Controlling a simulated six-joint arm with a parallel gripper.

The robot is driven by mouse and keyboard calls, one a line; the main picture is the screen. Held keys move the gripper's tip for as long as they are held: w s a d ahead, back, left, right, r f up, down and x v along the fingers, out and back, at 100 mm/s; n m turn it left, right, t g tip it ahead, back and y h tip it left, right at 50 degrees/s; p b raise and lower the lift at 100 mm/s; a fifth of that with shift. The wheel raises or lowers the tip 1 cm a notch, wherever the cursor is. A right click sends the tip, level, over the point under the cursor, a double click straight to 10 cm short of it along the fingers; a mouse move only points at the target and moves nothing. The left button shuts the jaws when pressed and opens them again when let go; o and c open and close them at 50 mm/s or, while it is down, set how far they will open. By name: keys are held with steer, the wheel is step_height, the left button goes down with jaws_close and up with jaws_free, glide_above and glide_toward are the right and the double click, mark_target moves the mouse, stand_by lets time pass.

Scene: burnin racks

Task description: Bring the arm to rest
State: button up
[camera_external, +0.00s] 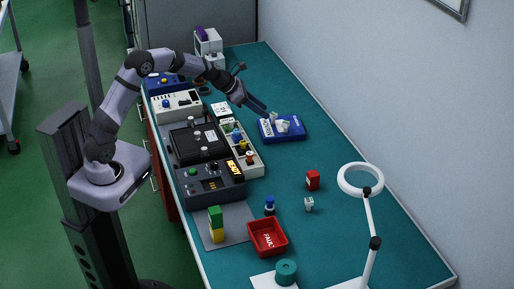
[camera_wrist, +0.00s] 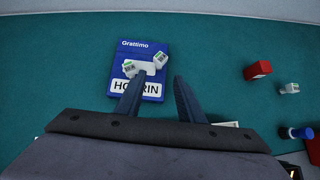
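My arm reaches from its base at the left over the teal bench. My gripper (camera_external: 255,103) hangs above the bench, just left of a blue tray (camera_external: 291,138) in the external view. In the wrist view my gripper's two fingers (camera_wrist: 159,90) are apart with nothing held between them. The blue tray (camera_wrist: 122,52), marked "Grattimo" and "HO…RIN", lies beyond and partly behind the left finger. Small white pieces (camera_wrist: 158,60) lie on it. Part of its lettering is hidden by that finger.
A black machine (camera_external: 210,181) with a "READY" display and a row of small parts (camera_external: 241,143) stand left of the tray. A red "FAIL" bin (camera_external: 267,250), a red block (camera_external: 313,180) and a ring lamp (camera_external: 361,165) stand nearer the front. Bench right of the tray is clear.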

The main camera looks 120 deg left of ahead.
steer(key=w+d+m+g+h+p, duration=0.1)
steer(key=w+d+m+h, duration=0.25)
steer(key=d+m, duration=1.05)
steer(key=w+d+m+g+h+p, duration=0.1)
steer(key=w+d+m+h, duration=0.45)
steer(key=d, duration=1.45)
steer(key=s+d+f+m+g+y+b, duration=0.1)
steer(key=s+d+f+m+g+y, duration=0.2)
steer(key=s+d+m, duration=0.8)
steer(key=s+d+f+m+g+y+b, duration=0.15)
steer(key=s+d+f+m, duration=0.5)
steer(key=m, duration=0.65)
step_height(320, 180, up, 18)
steer(key=s+d+p, duration=0.2)
steer(key=p, duration=1.5)
steer(key=shift+n+g+h, duration=0.25)
steer(key=shift+g+h, duration=0.1)
steer(key=shift+g, duration=0.1)
steer(key=f+b, duration=0.2)
steer(key=b, duration=0.1)
steer(key=f+b, duration=0.2)
steer(key=f, duration=0.1)
steer(key=shift+w+a+b, duration=0.2)
steer(key=shift+b, duration=0.2)
